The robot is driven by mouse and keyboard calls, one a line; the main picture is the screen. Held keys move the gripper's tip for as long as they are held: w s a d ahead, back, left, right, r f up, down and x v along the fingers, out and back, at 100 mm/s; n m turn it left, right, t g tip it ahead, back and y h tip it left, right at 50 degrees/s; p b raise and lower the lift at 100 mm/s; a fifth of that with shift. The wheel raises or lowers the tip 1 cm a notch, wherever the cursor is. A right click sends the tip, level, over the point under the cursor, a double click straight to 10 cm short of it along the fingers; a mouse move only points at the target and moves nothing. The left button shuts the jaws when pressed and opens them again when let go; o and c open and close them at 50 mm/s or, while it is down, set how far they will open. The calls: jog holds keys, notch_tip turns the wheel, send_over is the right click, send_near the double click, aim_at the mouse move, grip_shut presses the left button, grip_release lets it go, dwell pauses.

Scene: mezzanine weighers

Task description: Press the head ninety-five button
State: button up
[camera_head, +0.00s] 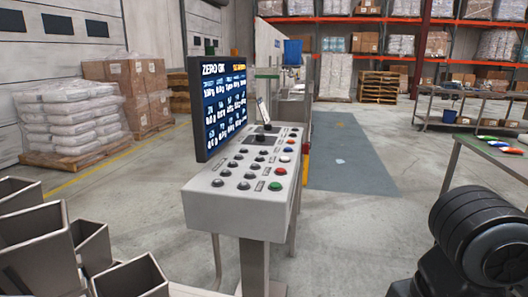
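A grey control console (228,205) stands in the middle of the view, its sloped top facing me. Several round black buttons (243,186) sit in rows on the left and middle of the top, with small dark label plates beside some of them. A column of coloured buttons runs along the right side: a green button (275,186) nearest me, a red button (280,171), and a blue button (288,149) farther back. The labels are too small to read, so I cannot tell which button is head ninety-five. My gripper is not in view.
A screen (224,105) reading "ZERO OK" rises at the console's left back. Grey metal bins (40,245) stand at the lower left. A table (490,150) with coloured items is at the right. Wrapped sacks (70,115) stand back left. Floor right of the console is clear.

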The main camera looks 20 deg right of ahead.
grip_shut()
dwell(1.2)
